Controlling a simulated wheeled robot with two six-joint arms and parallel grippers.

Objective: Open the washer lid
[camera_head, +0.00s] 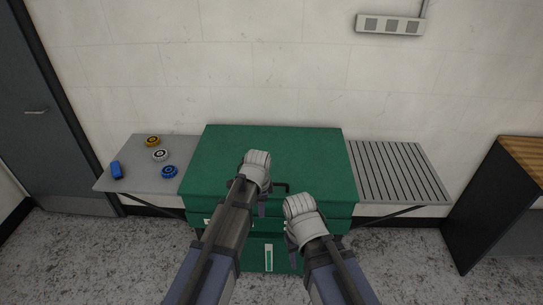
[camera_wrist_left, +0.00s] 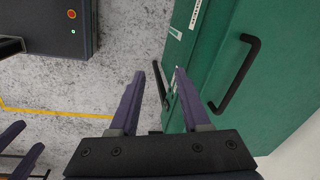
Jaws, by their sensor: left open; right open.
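The green washer (camera_head: 235,150) stands against the wall with its flat lid shut. A black bar handle (camera_head: 281,187) shows at the lid's front edge, partly behind my left gripper. In the left wrist view a black handle (camera_wrist_left: 238,75) is fixed to the green surface, right of the fingers and apart from them. My left gripper (camera_head: 262,207) is open and empty at the washer's front; its spread fingers (camera_wrist_left: 161,85) also show in the left wrist view. My right gripper (camera_head: 292,247) is open, lower and to the right, in front of the washer. Its fingers show at the left wrist view's lower left.
A slatted rack (camera_head: 400,172) adjoins the right side. A dark cabinet (camera_head: 495,205) stands far right. A door (camera_head: 45,100) is at left.

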